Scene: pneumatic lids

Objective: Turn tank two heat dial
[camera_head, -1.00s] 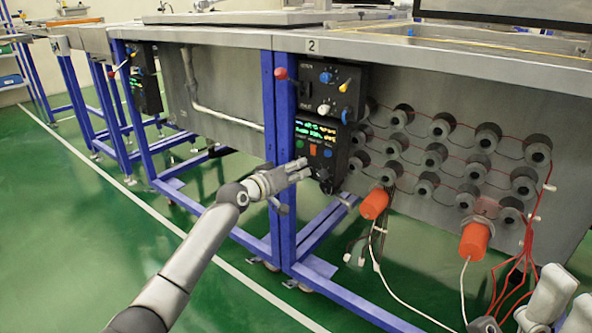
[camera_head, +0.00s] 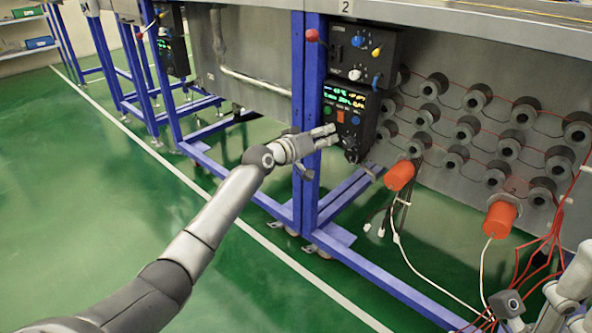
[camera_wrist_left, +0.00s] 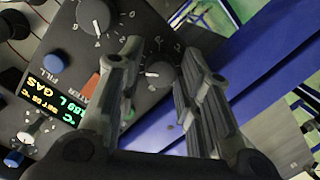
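The tank two control box (camera_head: 347,118) hangs by the blue post under the table edge marked 2. It has a lit display (camera_head: 344,98), coloured buttons and a black dial (camera_head: 351,155) near its bottom. My left gripper (camera_head: 334,136) is at the front of this box. In the left wrist view, my open gripper (camera_wrist_left: 158,52) has a small dial (camera_wrist_left: 158,73) showing between its fingers; contact cannot be told. A larger black dial (camera_wrist_left: 95,15) lies to the left. I cannot read which dial is for heat. Part of my right arm (camera_head: 572,288) shows at bottom right; its fingers cannot be made out.
Blue frame posts (camera_head: 313,110) stand just left. Orange plugs (camera_head: 399,176) and red wires hang to the right. Green floor is open at left.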

